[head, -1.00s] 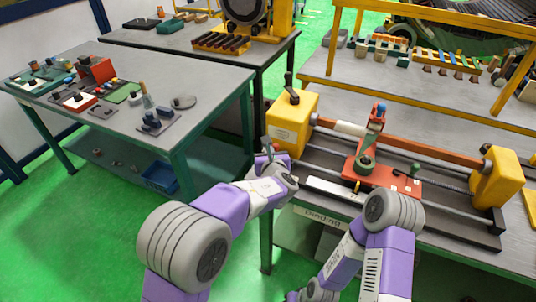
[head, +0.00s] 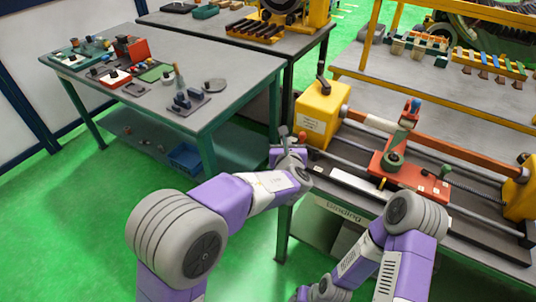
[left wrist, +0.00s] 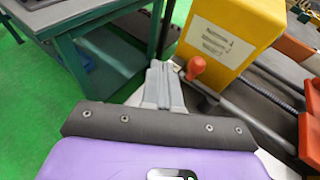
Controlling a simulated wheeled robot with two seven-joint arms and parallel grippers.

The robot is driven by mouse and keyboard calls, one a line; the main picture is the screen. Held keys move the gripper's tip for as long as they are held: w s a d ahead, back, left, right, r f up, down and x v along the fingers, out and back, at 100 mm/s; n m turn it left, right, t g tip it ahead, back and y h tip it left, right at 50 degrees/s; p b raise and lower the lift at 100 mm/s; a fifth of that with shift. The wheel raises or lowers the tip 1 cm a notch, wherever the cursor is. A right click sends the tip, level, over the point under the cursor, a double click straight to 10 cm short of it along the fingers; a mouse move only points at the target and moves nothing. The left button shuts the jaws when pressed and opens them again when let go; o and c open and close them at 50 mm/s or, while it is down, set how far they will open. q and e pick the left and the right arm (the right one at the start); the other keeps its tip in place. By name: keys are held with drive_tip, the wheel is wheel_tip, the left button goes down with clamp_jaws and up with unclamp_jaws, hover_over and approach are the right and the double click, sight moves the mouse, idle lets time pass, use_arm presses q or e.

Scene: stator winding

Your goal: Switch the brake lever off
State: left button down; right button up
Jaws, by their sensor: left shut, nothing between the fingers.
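The yellow headstock box (head: 322,112) stands at the left end of the winding machine. A lever with an orange-red knob (left wrist: 196,66) sits low at its near left side in the left wrist view; the knob shows small and dark red in the head view (head: 303,136). A black handle (head: 321,75) stands on top of the box. My left gripper (head: 283,132) is shut and empty, just left of the knob. In the left wrist view its closed fingers (left wrist: 162,72) are beside the knob, with a small gap visible.
The red carriage (head: 412,172) sits on the machine's rails, right of the headstock. A green-legged table (head: 215,82) with parts stands at left, with a blue bin (head: 186,158) on its lower shelf. Green floor lies open between the table and my left arm.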

use_arm(q)
drive_tip(key=s+a+r, duration=0.2)
drive_tip(key=s+a, duration=0.3)
drive_tip(key=s, duration=0.1)
drive_tip(key=shift+s+a+r+p, duration=0.25)
drive_tip(key=shift+s+r+p, duration=0.15)
drive_tip(key=shift+p, duration=0.05)
drive_tip(key=s+a+f+n+g+p, duration=0.15)
drive_tip(key=s+f+n+g, duration=0.25)
drive_tip(key=f, duration=0.5)
drive_tip(key=s+a+f+n+g, duration=0.3)
drive_tip(key=s+f+n+g, duration=0.1)
drive_tip(key=f, duration=0.4)
drive_tip(key=s+a+f+n+g, duration=0.2)
drive_tip(key=s+f+n+g, duration=0.15)
drive_tip(key=f, duration=0.55)
drive_tip(key=s+f+n+g+h+p, duration=0.1)
drive_tip(key=s+f+n, duration=0.5)
drive_tip(key=n, duration=0.7)
drive_tip(key=s+a+f+n+g+h+p, duration=0.1)
drive_tip(key=s+f+n+h, duration=0.2)
drive_tip(key=n, duration=1.1)
drive_tip(key=s+f, duration=0.2)
drive_tip(key=s, duration=0.3)
drive_tip(key=shift+s+a+f+h, duration=0.15)
drive_tip(key=shift+f+h, duration=0.2)
drive_tip(key=shift+h, duration=0.05)
